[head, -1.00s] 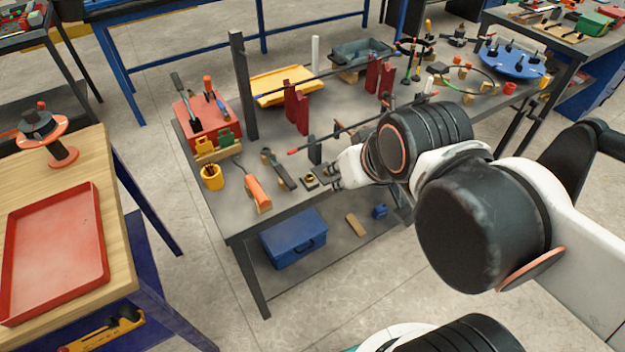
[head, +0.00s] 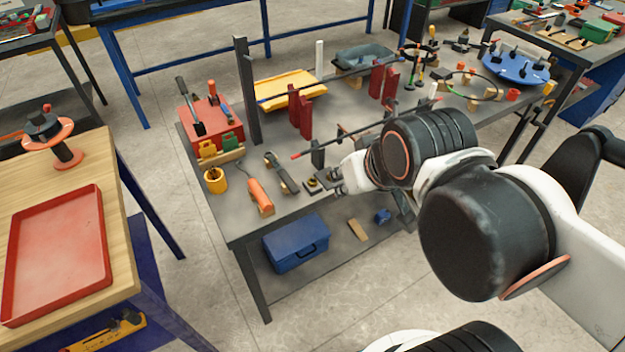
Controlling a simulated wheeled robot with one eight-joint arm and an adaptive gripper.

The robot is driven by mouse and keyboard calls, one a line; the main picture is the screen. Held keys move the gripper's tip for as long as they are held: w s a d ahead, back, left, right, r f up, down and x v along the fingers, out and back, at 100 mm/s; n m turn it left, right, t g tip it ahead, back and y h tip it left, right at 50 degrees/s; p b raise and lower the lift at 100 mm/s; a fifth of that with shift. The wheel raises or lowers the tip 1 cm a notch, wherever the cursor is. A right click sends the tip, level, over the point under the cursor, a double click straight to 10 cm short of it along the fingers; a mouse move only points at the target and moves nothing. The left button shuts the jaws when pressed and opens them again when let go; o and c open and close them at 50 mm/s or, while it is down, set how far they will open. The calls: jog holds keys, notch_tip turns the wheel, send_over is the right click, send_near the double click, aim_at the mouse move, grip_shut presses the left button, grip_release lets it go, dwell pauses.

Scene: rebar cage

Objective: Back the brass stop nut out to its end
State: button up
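A small dark fixture with a brass-coloured part (head: 313,184) sits near the front edge of the grey workbench (head: 262,218). The brass part may be the stop nut, but it is too small to be sure. My gripper (head: 337,183) is at the bench's front edge, just right of this fixture, with its fingers pointing left. The fingers are small and partly merge with the dark parts behind them. I cannot tell whether they touch the nut or are open or shut.
Left of the fixture lie an orange-handled tool (head: 260,196) and a dark clamp-like tool (head: 282,172). A yellow cup (head: 215,180) and a red tool block (head: 212,122) stand farther left. A thin red-tipped rod (head: 340,141) runs above the bench behind my gripper. A blue toolbox (head: 296,243) is on the lower shelf.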

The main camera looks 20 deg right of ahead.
jog(key=shift+o, duration=1.4)
jog(key=shift+w+r, duration=0.1)
jog(key=m+g+p, duration=0.7)
jog(key=m+p, duration=0.1)
jog(key=m, duration=1.6)
send_over(313, 180)
notch_tip(313, 180, down, 8)
notch_tip(313, 180, down, 13)
jog(key=b, duration=0.4)
jog(key=shift+f, duration=0.2)
jog(key=shift+c, duration=0.4)
grip_shut()
